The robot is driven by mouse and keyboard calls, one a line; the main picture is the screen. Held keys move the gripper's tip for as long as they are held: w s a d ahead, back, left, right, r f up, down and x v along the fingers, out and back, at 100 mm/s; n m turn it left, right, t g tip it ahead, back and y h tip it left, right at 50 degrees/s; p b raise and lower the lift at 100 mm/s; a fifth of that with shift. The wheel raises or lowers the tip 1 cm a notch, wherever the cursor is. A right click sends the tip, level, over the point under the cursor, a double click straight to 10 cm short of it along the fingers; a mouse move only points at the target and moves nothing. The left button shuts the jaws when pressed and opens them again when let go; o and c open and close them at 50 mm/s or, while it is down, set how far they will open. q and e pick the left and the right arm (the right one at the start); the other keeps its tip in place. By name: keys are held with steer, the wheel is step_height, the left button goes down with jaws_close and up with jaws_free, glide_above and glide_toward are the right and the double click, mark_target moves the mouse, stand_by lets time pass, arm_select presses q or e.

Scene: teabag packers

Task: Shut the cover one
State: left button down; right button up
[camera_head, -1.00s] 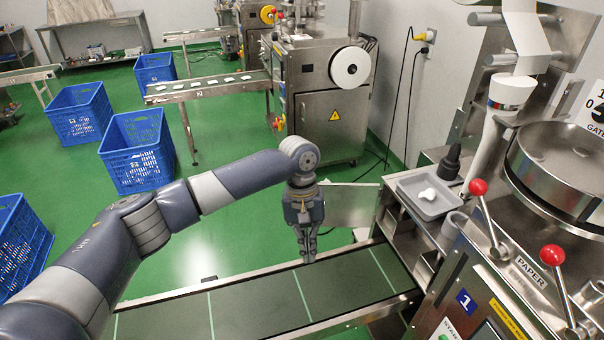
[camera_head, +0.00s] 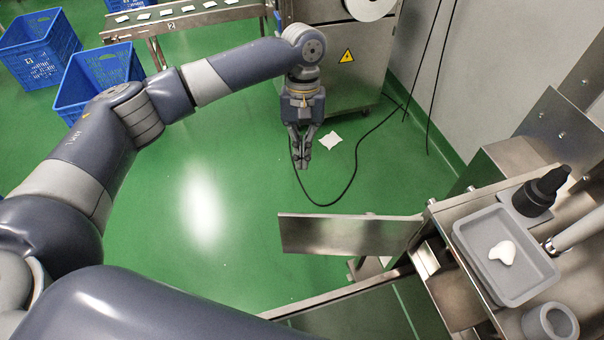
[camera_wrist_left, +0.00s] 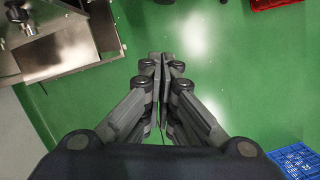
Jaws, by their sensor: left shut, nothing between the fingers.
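A flat metal panel (camera_head: 350,235), which looks like cover one, stands out to the left from the machine side, swung open, beyond the conveyor. My left gripper (camera_head: 301,165) hangs pointing down over the green floor, beyond the panel and apart from it. Its fingers are together and empty; the left wrist view also shows them shut (camera_wrist_left: 162,75). My right gripper is not in view. A dark link of my own arm hides part of the conveyor at the bottom.
The conveyor belt (camera_head: 355,318) runs along the bottom. A grey tray (camera_head: 505,280) with a white lump and a black-capped bottle (camera_head: 541,192) sit at right. A metal cabinet (camera_head: 340,65) and a loose black cable (camera_head: 352,180) lie beyond the gripper. Blue crates (camera_head: 92,75) stand at left.

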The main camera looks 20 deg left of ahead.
arm_select(q)
steer(key=s+d+f+p, duration=0.1)
steer(key=s+f+p, duration=0.1)
steer(key=s+f, duration=0.4)
steer(key=x, duration=0.3)
steer(key=shift+w+d+f+p, duration=0.2)
steer(key=shift+f+p, duration=0.05)
steer(key=shift+p, duration=0.15)
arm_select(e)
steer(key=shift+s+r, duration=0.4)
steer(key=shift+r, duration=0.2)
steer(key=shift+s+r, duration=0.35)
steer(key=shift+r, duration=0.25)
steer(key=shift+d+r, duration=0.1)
